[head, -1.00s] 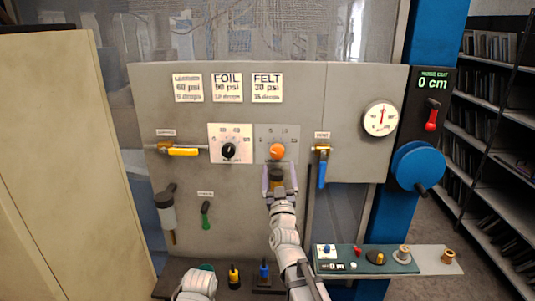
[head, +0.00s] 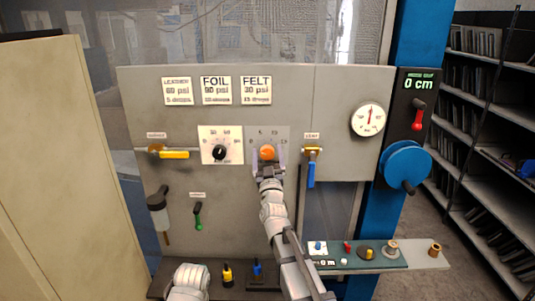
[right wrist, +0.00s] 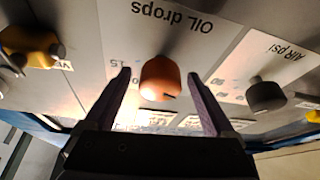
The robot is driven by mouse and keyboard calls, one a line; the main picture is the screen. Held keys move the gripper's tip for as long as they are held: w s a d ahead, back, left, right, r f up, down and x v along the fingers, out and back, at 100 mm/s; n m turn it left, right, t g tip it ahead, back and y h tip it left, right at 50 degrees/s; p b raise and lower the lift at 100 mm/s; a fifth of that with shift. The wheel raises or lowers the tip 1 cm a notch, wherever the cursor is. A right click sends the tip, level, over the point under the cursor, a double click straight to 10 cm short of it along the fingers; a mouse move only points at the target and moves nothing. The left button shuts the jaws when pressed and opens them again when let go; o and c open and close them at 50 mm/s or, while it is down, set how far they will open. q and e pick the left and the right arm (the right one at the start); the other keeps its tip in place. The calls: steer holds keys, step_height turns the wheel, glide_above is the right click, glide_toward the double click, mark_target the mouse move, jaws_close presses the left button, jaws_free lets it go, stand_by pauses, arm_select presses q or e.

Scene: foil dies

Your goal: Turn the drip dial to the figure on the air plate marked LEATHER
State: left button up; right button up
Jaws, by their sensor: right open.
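The drip dial is an orange knob (head: 267,152) on a grey plate at the middle of the panel. In the right wrist view the orange knob (right wrist: 160,78) shows upside down beside the words "OIL drops". My right gripper (head: 268,158) is open, with one finger on each side of the knob. In the right wrist view, gaps show between the knob and both fingers (right wrist: 159,82). The LEATHER plate (head: 177,91) is at the panel's upper left; its small lower line seems to read 5 drops. My left gripper is not in view.
A black air dial (head: 221,152) sits just left of the orange knob. A blue-handled valve (head: 311,170) is close on the right. A yellow-handled valve (head: 173,154), a gauge (head: 368,119) and a blue wheel (head: 405,167) are farther off. A shelf (head: 360,257) with small items juts out below right.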

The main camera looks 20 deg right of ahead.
steer(key=shift+c, duration=0.3)
steer(key=c, duration=1.3)
steer(key=shift+m, duration=0.4)
steer(key=m+h, duration=0.1)
steer(key=m, duration=0.1)
steer(key=m+h, duration=0.2)
steer(key=m, duration=0.1)
steer(key=shift+w+a+g, duration=0.1)
steer(key=shift+g, duration=0.2)
steer(key=shift+m+g+h+p, duration=0.3)
steer(key=shift+m+g+h, duration=0.35)
steer(key=shift+m, duration=1.05)
steer(key=shift+m+g+h+p, duration=0.3)
steer(key=shift+m+h, duration=0.65)
steer(key=shift+m, duration=0.75)
steer(key=shift+m+g, duration=0.25)
steer(key=shift+m, duration=0.05)
